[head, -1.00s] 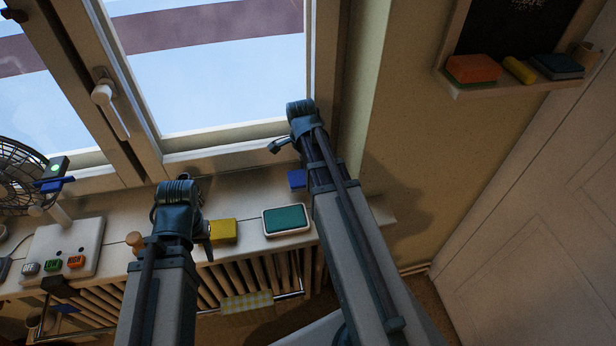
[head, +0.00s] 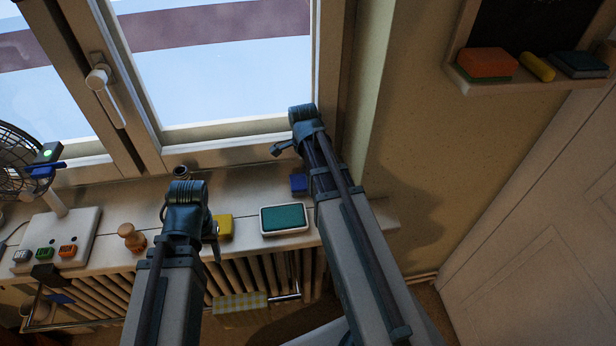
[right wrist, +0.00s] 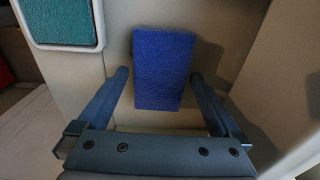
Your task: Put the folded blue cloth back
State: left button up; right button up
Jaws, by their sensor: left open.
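The folded blue cloth (head: 298,184) lies on the window sill, partly covered by my right arm in the head view. In the right wrist view it shows as a textured blue rectangle (right wrist: 163,68). My right gripper (right wrist: 160,76) is open, with one finger on each side of the cloth; I cannot tell whether either finger touches it.
A teal pad in a white tray (head: 284,219) lies just left of the cloth. A small bottle (head: 131,238), a switch board (head: 85,225) and a fan (head: 15,160) stand further left. A wall shelf (head: 530,82) holds an orange sponge. A checked cloth (head: 240,303) hangs on the radiator rail.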

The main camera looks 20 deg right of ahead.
jog(key=shift+r, duration=0.1)
notch_tip(320, 180, up, 12)
jog(key=p, duration=1.2)
jog(key=s+a+n, duration=0.6)
jog(key=a+n, duration=0.4)
jog(key=n, duration=0.2)
jog(key=s+a+n, duration=0.7)
jog(key=a+n, duration=0.4)
jog(key=n, duration=0.1)
jog(key=shift+n+h, duration=0.3)
jog(key=shift+n, duration=0.1)
jog(key=shift+f, duration=0.25)
